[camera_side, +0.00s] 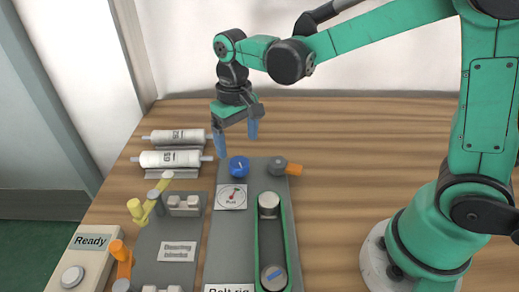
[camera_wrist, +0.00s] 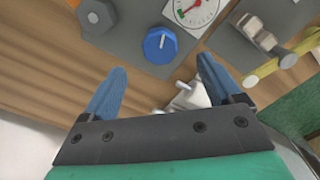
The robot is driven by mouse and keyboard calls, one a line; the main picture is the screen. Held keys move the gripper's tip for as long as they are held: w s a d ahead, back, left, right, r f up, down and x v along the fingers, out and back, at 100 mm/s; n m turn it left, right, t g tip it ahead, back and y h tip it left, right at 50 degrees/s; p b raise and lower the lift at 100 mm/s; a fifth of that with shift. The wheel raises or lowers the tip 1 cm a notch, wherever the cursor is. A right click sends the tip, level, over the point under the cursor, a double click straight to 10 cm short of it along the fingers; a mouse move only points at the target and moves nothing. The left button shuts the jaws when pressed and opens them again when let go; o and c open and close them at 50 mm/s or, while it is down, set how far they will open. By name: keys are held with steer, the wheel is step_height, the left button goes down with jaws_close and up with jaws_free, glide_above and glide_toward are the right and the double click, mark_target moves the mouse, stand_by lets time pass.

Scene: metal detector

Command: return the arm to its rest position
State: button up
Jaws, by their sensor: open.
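My gripper (camera_side: 236,138) has blue fingertips and hangs above the back of the work area, over the blue knob (camera_side: 239,166). Its fingers are apart with nothing between them. In the wrist view, my gripper (camera_wrist: 160,93) shows both blue fingers spread. The blue knob (camera_wrist: 160,45) lies beyond the fingertips there, apart from them. My green arm reaches in from the right in the side view, bent, with the wrist pointing down.
Two white rollers (camera_side: 170,158) lie left of the gripper. A dial gauge (camera_side: 231,196) and belt rig (camera_side: 287,236) are in front. A yellow-handled clamp (camera_side: 135,208) and "Ready" box (camera_side: 73,277) stand front left. The wooden table (camera_side: 350,135) is clear right of the rig.

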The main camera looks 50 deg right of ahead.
steer(key=shift+s+d+r, duration=0.15)
steer(key=shift+s+r, duration=0.05)
steer(key=shift+r, duration=0.05)
steer(key=s+d+r+t, duration=0.3)
steer(key=s+d+t, duration=0.1)
steer(key=s+t, duration=0.3)
steer(key=shift+s+d+r+n, duration=0.2)
steer(key=shift+r+n, duration=0.1)
steer(key=shift+r, duration=0.1)
stand_by(0.7)
